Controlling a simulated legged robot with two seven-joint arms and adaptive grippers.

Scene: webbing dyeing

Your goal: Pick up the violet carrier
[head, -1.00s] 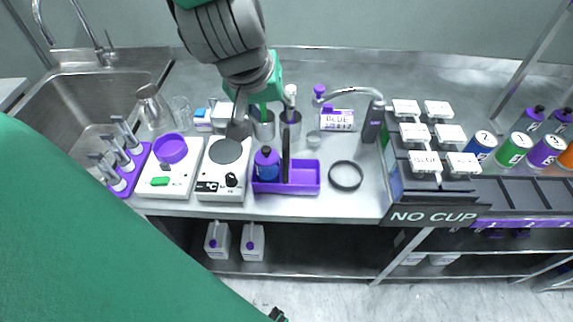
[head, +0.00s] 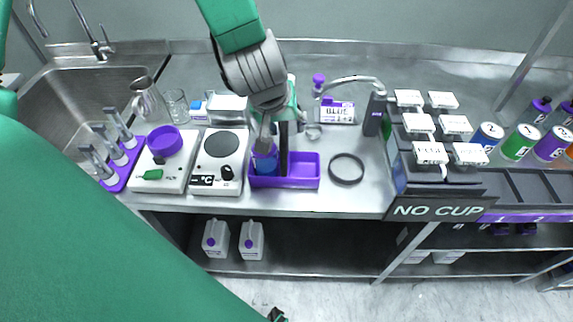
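The violet carrier (head: 304,184) sits on the steel counter, with a dark upright handle (head: 284,160) at its middle. A blue bottle with a violet cap (head: 264,164) stands in its left part; the right part is empty. My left gripper (head: 279,131) reaches down from the top of the head view, over the carrier's left and middle. Its fingers look spread near the handle's top, and one grey finger is in front of the bottle's cap. Contact with the handle cannot be made out. My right gripper is not in view.
Left of the carrier are a hot plate (head: 220,146), a white scale (head: 150,178) with a violet bowl, and a violet rack (head: 113,180). A black ring (head: 346,169) lies to the right. The NO CUP stand (head: 437,210) is farther right.

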